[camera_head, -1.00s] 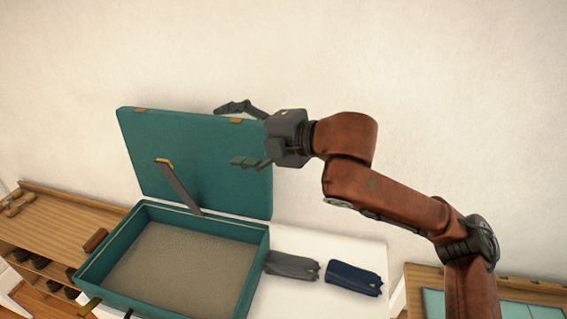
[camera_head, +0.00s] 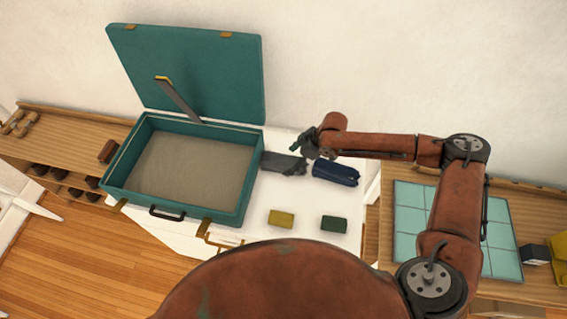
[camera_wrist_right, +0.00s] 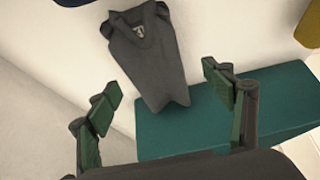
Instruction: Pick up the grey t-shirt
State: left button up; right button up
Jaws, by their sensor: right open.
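The grey t-shirt (camera_head: 281,163) lies folded on the white table, just right of the open suitcase. In the right wrist view the grey t-shirt (camera_wrist_right: 147,55) shows ahead of the fingers, its lower end between them in the picture. My right gripper (camera_head: 304,143) is over the table close to the t-shirt and partly covers its right end. In the right wrist view the right gripper (camera_wrist_right: 170,105) is open with nothing between its fingers. Whether it touches the t-shirt I cannot tell. My left gripper is not in view.
The teal suitcase (camera_head: 113,180) stands open and empty beside the t-shirt. A folded navy garment (camera_head: 336,174) lies to the right. A yellow folded item (camera_head: 281,218) and a green one (camera_head: 334,224) lie in front. The white table (camera_head: 310,198) is bare between them.

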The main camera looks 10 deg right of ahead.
aim_at(288, 161)
jog(key=x, duration=0.4)
jog(key=shift+w+f, duration=0.1)
jog(key=shift+w, duration=0.25)
jog(key=shift+c, duration=0.2)
jog(key=c, duration=1.4)
jog(key=shift+o, duration=0.2)
